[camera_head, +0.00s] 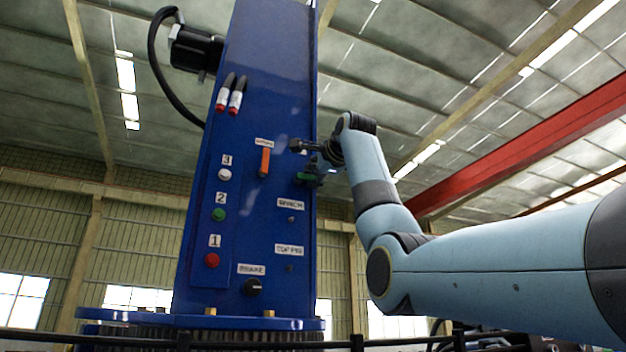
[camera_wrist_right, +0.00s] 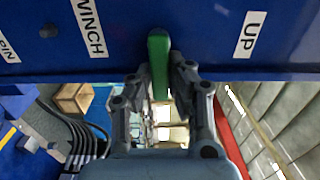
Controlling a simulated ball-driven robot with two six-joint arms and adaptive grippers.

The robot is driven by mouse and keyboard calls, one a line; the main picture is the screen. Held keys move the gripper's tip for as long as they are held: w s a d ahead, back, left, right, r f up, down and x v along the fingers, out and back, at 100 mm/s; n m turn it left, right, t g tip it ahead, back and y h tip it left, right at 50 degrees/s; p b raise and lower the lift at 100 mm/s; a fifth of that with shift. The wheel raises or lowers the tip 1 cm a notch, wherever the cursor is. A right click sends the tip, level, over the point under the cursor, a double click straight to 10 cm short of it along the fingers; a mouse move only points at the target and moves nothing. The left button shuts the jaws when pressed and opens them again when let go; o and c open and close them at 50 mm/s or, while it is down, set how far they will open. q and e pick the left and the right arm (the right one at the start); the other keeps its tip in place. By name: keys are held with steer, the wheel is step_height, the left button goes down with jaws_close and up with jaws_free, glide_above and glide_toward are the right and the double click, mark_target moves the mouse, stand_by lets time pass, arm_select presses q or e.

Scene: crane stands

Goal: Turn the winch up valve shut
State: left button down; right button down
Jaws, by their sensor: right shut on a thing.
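The green valve handle (camera_wrist_right: 158,50) sits on the blue crane column's face, between the WINCH label (camera_wrist_right: 89,27) and the UP label (camera_wrist_right: 250,35) in the wrist view. It runs up and down in that picture and reaches past the column's edge. My right gripper (camera_wrist_right: 161,75) is shut on it, one finger on each side. In the head view the green handle (camera_head: 304,177) shows near the column's right edge, with my right gripper (camera_head: 318,168) at it, partly dark and hard to make out. My left gripper is in neither view.
The blue column (camera_head: 265,70) also carries an orange lever (camera_head: 264,162), white, green and red buttons, and a black knob (camera_head: 252,287). A black hose (camera_head: 153,60) hangs at the upper left. Open air lies right of the column around my arm.

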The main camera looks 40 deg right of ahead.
steer(key=shift+f, duration=0.1)
stand_by(0.4)
steer(key=c, duration=1.2)
jaws_free()
steer(key=shift+d, duration=0.1)
steer(key=shift+c, duration=0.2)
steer(key=v, duration=1.2)
